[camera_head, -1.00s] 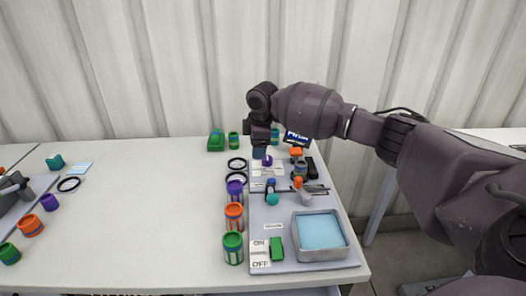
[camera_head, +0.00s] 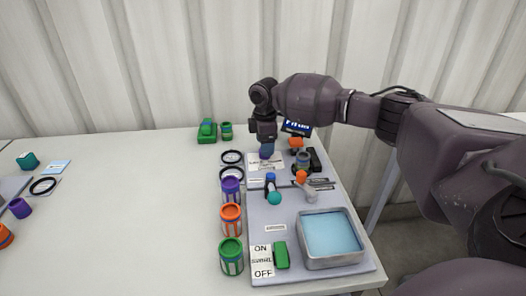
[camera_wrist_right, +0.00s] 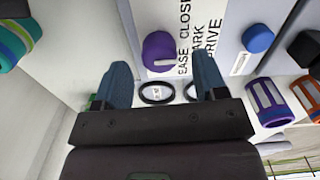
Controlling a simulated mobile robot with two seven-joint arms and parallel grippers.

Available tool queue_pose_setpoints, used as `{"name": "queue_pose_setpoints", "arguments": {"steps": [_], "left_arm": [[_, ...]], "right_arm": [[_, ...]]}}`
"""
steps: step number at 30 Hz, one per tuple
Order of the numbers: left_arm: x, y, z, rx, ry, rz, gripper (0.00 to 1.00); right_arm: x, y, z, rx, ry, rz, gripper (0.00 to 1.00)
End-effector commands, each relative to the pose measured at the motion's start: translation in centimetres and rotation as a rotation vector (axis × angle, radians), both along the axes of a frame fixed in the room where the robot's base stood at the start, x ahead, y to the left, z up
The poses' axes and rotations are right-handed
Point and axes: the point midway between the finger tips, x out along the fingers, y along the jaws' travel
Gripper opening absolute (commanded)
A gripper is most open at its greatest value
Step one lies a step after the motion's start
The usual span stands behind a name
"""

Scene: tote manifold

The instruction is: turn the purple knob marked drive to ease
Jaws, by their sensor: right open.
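The purple knob (camera_head: 264,156) stands on the back left part of the grey panel, partly hidden by my right gripper (camera_head: 266,149) in the head view. In the right wrist view the knob (camera_wrist_right: 158,48) is round with a whitish mark near its lower side. A white label (camera_wrist_right: 205,40) beside it reads EASE, CLOSE, PARK and DRIVE, partly cropped. My right gripper (camera_wrist_right: 163,82) is open, its two blue fingers spread and empty. The knob appears in line with the gap between the fingers, beyond the tips. Contact is not seen. My left gripper is out of view.
Purple, orange (camera_head: 231,218) and green (camera_head: 231,257) cans line the panel's left edge, with black rings (camera_head: 232,157) behind them. A teal-ended lever (camera_head: 273,191), an orange-ended lever (camera_head: 302,182) and a blue tray (camera_head: 332,238) occupy the panel. The table's left middle is clear.

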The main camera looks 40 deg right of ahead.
Motion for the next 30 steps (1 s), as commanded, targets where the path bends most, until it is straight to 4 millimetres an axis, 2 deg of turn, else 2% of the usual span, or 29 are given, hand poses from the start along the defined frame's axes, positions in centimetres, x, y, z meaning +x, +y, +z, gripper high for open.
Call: {"name": "queue_pose_setpoints", "arguments": {"steps": [1,6,18,27,28,30], "left_arm": [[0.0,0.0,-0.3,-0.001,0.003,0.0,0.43],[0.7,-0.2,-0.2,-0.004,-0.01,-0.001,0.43],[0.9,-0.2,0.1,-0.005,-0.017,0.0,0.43],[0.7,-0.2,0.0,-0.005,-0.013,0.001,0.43],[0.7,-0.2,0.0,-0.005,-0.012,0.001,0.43],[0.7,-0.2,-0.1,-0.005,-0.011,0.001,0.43]], "right_arm": [[0.0,0.0,-1.0,0.0,0.004,0.0,0.65],[0.0,0.0,-2.4,0.0,0.001,-0.001,0.65],[0.0,0.0,-2.7,0.0,-0.002,0.0,0.65],[0.0,0.0,-2.7,0.0,-0.001,0.0,0.19],[0.0,0.0,-2.7,0.0,-0.001,0.0,0.16],[0.0,0.0,-2.7,0.0,-0.001,-0.001,0.16]]}}
